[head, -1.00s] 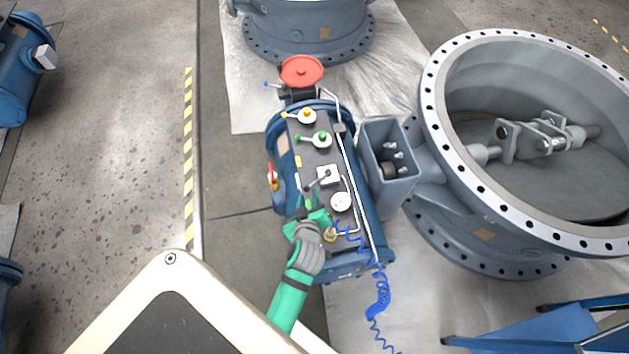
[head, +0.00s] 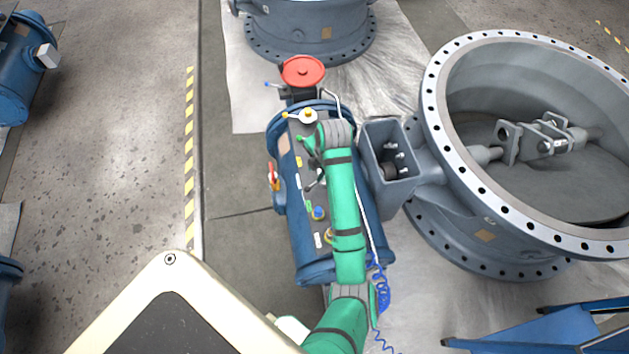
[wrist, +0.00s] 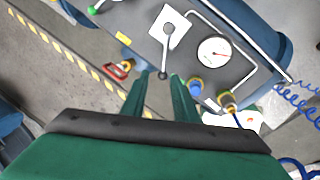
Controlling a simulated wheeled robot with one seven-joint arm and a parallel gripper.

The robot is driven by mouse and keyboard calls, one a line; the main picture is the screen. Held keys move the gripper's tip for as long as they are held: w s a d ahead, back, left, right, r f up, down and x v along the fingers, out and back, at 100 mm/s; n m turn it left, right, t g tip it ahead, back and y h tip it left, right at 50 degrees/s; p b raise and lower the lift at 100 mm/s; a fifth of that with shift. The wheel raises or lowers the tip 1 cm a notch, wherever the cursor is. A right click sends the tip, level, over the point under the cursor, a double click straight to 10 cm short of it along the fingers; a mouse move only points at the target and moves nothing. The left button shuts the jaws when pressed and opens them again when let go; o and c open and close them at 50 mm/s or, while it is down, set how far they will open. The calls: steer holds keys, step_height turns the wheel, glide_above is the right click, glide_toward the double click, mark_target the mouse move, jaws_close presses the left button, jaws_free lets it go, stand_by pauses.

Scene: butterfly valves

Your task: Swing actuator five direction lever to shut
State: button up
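The blue actuator (head: 305,255) lies with a dark panel on top. In the wrist view, its direction lever (wrist: 164,55) is a grey rod on a white square plate (wrist: 178,25), ending in a black knob. The rod points down in that picture, towards my gripper. My gripper (wrist: 160,82) is open; its two green fingers are on either side of the knob, with gaps visible. I cannot tell whether the fingertips are level with the knob in depth. In the head view, my arm covers the plate, and part of the lever (head: 315,184) shows left of the arm.
A round gauge (wrist: 215,50), a blue fitting (wrist: 195,86) and a brass fitting (wrist: 229,101) are right of the lever. A green-knobbed lever (head: 300,139) and a yellow-knobbed lever (head: 307,115) are farther up the panel. A red handwheel (head: 303,71) stands at the far end. A large valve (head: 475,200) is to the right.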

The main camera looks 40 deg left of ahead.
mark_target(314, 184)
steer(key=x, duration=0.7)
steer(key=d+x, duration=0.1)
steer(key=x, duration=0.2)
steer(key=shift+a+f, duration=0.1)
steer(key=shift+f, duration=0.25)
steer(key=shift+c, duration=0.3)
jaws_close()
steer(key=shift+r, duration=0.1)
stand_by(0.8)
